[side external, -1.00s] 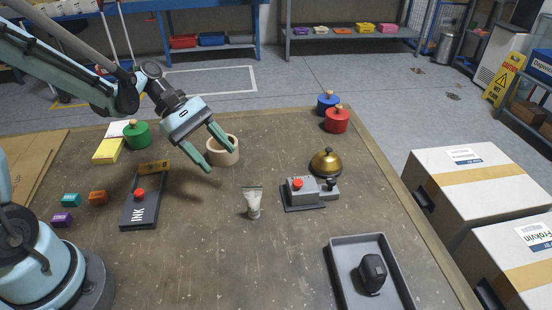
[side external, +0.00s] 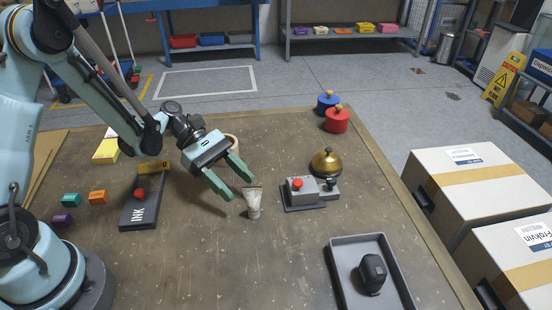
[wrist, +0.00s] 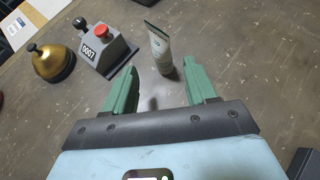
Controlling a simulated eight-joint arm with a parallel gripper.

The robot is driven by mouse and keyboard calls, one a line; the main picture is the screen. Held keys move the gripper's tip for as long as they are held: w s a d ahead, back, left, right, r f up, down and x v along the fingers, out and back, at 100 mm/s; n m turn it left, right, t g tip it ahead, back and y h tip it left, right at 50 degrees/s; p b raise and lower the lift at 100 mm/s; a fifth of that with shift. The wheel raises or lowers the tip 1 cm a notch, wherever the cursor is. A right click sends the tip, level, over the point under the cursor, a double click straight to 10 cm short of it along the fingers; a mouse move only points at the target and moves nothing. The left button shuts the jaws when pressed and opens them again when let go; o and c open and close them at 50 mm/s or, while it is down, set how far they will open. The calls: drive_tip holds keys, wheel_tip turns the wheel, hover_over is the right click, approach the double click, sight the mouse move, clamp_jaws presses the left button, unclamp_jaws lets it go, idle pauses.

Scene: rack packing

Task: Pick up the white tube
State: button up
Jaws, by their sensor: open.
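The white tube (side external: 253,203) stands upright on its cap on the table, its flat crimped end up. It also shows in the wrist view (wrist: 160,52), ahead of the space between my fingers and nearer the right one. My gripper (side external: 238,187) is open and empty. Its fingers point at the tube from the left in the side external view, with the tips close to it; I cannot tell whether either touches it. In the wrist view my gripper (wrist: 160,78) shows both green fingers spread apart.
A grey stamp device with a red button (side external: 304,190) and a brass bell (side external: 326,163) stand right of the tube. A grey tray (side external: 341,276) holds a black object. The INK pad (side external: 140,208) lies left. The table in front of the tube is clear.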

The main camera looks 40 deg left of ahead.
sight(248, 199)
drive_tip(key=x, duration=0.5)
drive_tip(key=shift+s, duration=0.15)
drive_tip(key=shift+c, duration=0.2)
clamp_jaws()
